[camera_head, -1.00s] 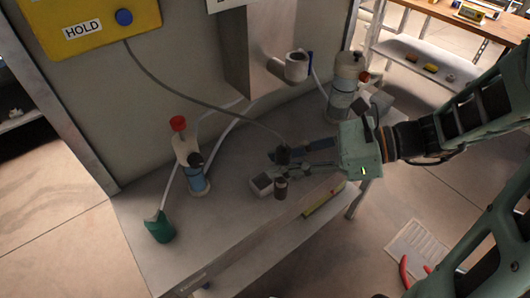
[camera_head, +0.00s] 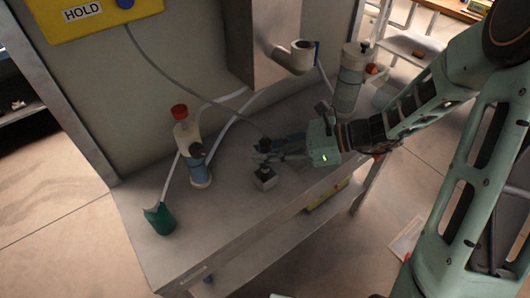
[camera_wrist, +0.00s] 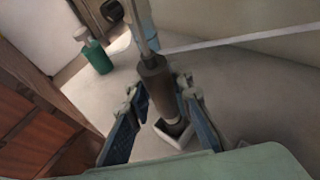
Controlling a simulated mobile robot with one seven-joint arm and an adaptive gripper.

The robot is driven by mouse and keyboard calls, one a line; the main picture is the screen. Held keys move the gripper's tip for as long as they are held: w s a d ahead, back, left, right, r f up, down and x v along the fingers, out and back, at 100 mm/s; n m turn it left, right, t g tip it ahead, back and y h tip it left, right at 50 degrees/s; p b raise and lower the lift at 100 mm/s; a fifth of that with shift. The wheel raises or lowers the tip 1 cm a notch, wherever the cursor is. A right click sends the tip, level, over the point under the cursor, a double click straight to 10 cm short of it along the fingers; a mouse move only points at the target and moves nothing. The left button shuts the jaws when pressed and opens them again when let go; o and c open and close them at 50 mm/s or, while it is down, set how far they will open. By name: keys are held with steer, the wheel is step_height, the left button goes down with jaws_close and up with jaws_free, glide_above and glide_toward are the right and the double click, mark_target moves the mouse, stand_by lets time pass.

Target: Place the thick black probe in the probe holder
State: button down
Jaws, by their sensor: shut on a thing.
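The thick black probe (camera_wrist: 155,82) stands roughly upright between the two fingers of my gripper (camera_wrist: 160,92), which is shut on it. A grey cable runs from the probe's top. In the head view the probe (camera_head: 264,143) is partly hidden by my gripper (camera_head: 270,152). The probe's lower end is at the holder's dark opening. I cannot tell whether it is inside or just above.
A green cup (camera_head: 160,219) and a white-and-blue bottle with a red cap (camera_head: 190,150) stand left on the grey table (camera_head: 225,225). Another bottle (camera_head: 349,80) stands back right. White hoses run along the wall. The yellow HOLD box (camera_head: 85,12) is upper left. The table's front is mostly clear.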

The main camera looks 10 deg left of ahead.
steer(key=shift+f, duration=0.3)
steer(key=c, duration=1.7)
jaws_free()
steer(key=shift+c, duration=0.2)
steer(key=shift+r, duration=0.25)
steer(key=v, duration=1.2)
steer(key=shift+p, duration=0.45)
steer(key=shift+f, duration=0.15)
